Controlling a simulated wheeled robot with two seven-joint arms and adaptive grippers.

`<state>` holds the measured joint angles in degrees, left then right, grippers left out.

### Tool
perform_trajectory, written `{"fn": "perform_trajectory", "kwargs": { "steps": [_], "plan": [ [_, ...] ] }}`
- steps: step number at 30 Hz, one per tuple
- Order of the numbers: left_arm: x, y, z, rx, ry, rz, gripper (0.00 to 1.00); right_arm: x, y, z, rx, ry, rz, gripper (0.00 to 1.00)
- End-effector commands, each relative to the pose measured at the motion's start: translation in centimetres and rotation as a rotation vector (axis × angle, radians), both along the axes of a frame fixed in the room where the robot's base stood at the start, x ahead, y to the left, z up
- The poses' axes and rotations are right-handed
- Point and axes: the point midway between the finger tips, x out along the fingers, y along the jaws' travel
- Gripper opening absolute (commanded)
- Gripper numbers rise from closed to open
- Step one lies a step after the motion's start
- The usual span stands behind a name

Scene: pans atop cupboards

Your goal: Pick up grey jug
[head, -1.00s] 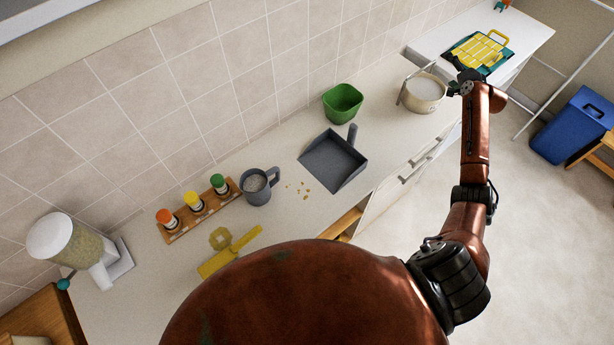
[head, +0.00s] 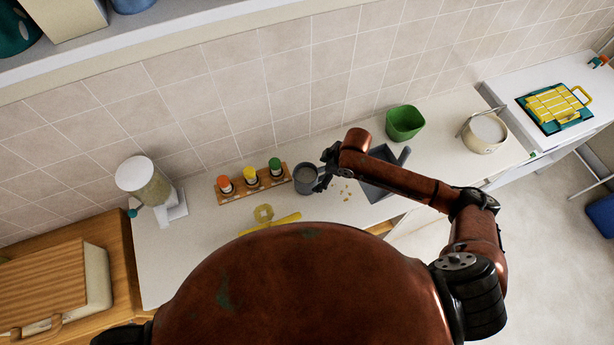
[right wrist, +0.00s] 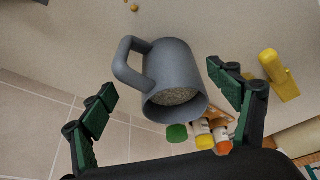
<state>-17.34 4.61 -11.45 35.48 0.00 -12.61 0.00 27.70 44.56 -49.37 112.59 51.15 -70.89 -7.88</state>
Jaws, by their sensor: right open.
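The grey jug (head: 304,182) stands upright on the white counter, just right of the spice rack. In the right wrist view the jug (right wrist: 174,72) shows its handle on the left and grainy pale contents at its mouth. My right gripper (head: 324,174) is at the jug's right side, over its handle side, and partly hides it. In the right wrist view the gripper (right wrist: 161,84) is open, with the jug and its handle seen between the fingers and gaps on both sides. I cannot tell whether a finger touches it. My left gripper is not in view.
A wooden rack (head: 253,187) with three spice jars stands close left of the jug. A grey dustpan (head: 372,187) lies to the right, under my forearm, with crumbs (head: 346,190) beside it. A yellow utensil (head: 270,226) lies in front.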

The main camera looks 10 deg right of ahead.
Motion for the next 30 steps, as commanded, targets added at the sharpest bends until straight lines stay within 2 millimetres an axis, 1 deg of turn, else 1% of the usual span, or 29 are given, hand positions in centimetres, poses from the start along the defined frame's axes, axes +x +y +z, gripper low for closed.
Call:
{"fn": "perform_trajectory", "kwargs": {
  "steps": [1, 4, 10, 14, 17, 21, 24, 30],
  "plan": [
    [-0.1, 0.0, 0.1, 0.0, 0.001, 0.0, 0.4, -0.4, 0.9, -0.1, 0.007, 0.005, 0.031, 0.82],
    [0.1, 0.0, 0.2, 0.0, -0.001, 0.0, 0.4, -0.6, 1.9, -0.7, 0.015, 0.008, 0.059, 0.82],
    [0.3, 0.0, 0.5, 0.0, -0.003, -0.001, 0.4, -0.3, 2.7, -2.6, 0.016, 0.008, 0.06, 0.82],
    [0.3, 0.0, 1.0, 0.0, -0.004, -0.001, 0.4, 0.1, 3.1, -3.9, 0.016, 0.01, 0.058, 0.82],
    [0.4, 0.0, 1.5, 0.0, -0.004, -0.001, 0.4, 0.6, 3.5, -5.1, 0.017, 0.009, 0.057, 0.82],
    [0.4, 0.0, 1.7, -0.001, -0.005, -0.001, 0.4, 0.9, 4.0, -6.8, 0.016, 0.008, 0.057, 0.82],
    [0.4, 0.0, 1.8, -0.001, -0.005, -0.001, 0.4, 1.0, 4.2, -7.3, 0.017, 0.006, 0.058, 0.82],
    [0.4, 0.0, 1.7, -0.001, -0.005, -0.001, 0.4, 1.0, 4.2, -7.4, 0.017, 0.006, 0.058, 0.82]
  ]
}}
